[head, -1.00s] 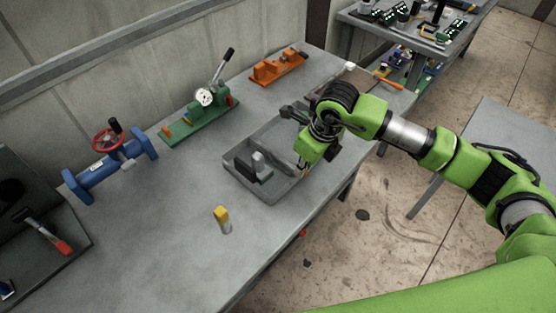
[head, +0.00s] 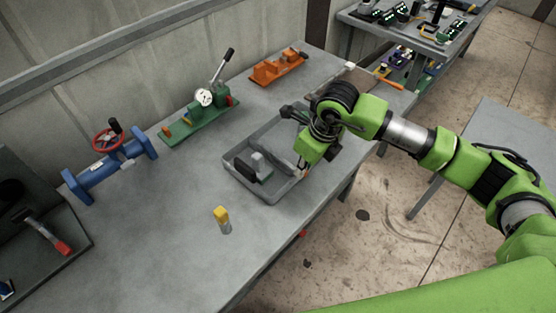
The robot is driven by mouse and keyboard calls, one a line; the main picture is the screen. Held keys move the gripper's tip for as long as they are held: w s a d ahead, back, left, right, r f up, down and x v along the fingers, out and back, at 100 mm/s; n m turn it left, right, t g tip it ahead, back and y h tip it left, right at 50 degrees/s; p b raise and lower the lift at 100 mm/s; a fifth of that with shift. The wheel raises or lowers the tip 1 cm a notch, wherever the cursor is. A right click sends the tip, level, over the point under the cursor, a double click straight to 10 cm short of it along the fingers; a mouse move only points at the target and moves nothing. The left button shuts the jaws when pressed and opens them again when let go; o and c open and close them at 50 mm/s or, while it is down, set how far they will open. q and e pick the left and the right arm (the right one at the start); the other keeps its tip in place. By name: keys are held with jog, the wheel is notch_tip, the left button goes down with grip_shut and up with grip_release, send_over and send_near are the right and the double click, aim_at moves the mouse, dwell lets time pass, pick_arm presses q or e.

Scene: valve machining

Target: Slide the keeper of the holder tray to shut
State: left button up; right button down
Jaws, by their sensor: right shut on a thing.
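The grey holder tray (head: 273,193) lies on the bench near its right edge. Inside it, toward the left, stand a dark block and a light grey upright piece (head: 258,162); I cannot tell which part is the keeper. My right gripper (head: 304,172) reaches down at the tray's right side, with its green arm coming in from the right. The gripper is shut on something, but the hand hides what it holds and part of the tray. My left gripper is not in view.
A yellow-topped cylinder (head: 222,219) stands in front of the tray. A blue valve with a red handwheel (head: 107,140), a green fixture with a gauge (head: 204,112) and an orange fixture (head: 278,67) line the back.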

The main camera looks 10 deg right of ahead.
jog(key=shift+w+d, duration=0.15)
jog(key=shift+d, duration=0.1)
jog(key=shift+w+d+f+b, duration=0.1)
jog(key=shift+w+d+b, duration=0.6)
jog(key=shift+w+d, duration=0.4)
jog(key=shift+w+d+b, duration=0.7)
jog(key=shift+w+d, duration=0.1)
jog(key=shift+d, duration=0.5)
jog(key=c, duration=2)
grip_release()
jog(key=shift+c, duration=0.2)
jog(key=p+v, duration=0.4)
jog(key=v, duration=0.4)
